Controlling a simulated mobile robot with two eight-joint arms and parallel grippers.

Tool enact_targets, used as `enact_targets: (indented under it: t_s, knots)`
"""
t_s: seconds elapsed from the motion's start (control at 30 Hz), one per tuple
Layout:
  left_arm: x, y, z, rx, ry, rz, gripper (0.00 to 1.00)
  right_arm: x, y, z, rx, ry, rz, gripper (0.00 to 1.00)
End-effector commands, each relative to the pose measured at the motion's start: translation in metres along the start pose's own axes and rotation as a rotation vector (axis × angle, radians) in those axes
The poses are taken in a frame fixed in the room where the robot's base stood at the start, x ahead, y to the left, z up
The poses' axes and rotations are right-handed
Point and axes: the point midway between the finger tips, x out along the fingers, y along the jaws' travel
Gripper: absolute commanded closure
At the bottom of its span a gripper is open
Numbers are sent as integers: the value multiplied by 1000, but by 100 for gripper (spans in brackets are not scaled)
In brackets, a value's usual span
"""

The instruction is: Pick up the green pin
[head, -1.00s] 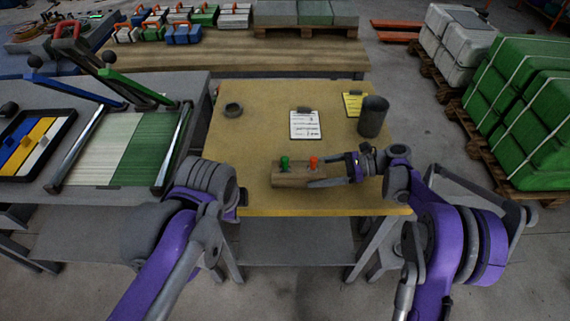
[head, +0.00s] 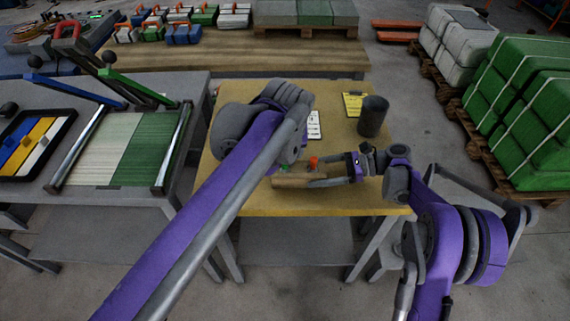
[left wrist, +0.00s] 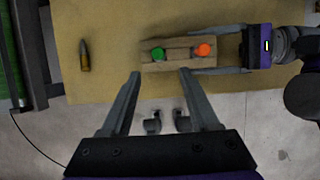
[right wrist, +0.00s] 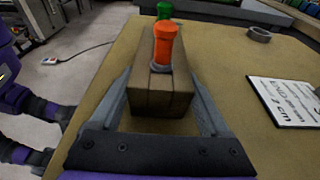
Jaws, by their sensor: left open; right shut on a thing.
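The green pin (left wrist: 157,54) stands in the left part of a wooden block (left wrist: 179,54); in the head view my left arm mostly hides it. An orange pin (left wrist: 203,49) stands in the block's right part. My left gripper (left wrist: 160,72) is open and empty, its fingertips below the green pin in its wrist view, apart from it as far as I can tell. My right gripper (right wrist: 163,90) is shut on the end of the block, a finger along each side. In the right wrist view the orange pin is nearest and the green pin (right wrist: 164,11) behind it.
The block is on a tan table (head: 240,202). A dark cup (head: 373,117) and a yellow clipboard (head: 353,104) stand and lie at the back right. A white sheet (right wrist: 290,102) lies beside the block. A small brass-coloured pointed object (left wrist: 84,55) lies left of it.

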Motion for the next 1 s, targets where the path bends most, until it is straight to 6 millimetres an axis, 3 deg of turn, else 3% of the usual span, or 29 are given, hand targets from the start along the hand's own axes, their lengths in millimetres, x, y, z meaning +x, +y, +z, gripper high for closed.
enact_targets:
  t_s: [0.1, 0.37, 0.63, 0.93, 1.0]
  knots:
    - [20, 0, 0, -2, 0, 0, 38, 0, 0, 0, 0, 0, 0, 65]
    - [41, 1, 1, -3, 0, -1, 38, 0, 0, 0, 0, 0, 0, 65]
    - [79, 2, 4, -3, 0, 0, 38, 0, 0, 0, 0, 0, 0, 65]
    - [85, 2, 4, -3, 0, 0, 38, 0, 0, 0, 0, 0, 0, 65]
    - [85, 2, 4, -3, 0, 0, 48, 0, 0, 0, 0, 0, 0, 65]
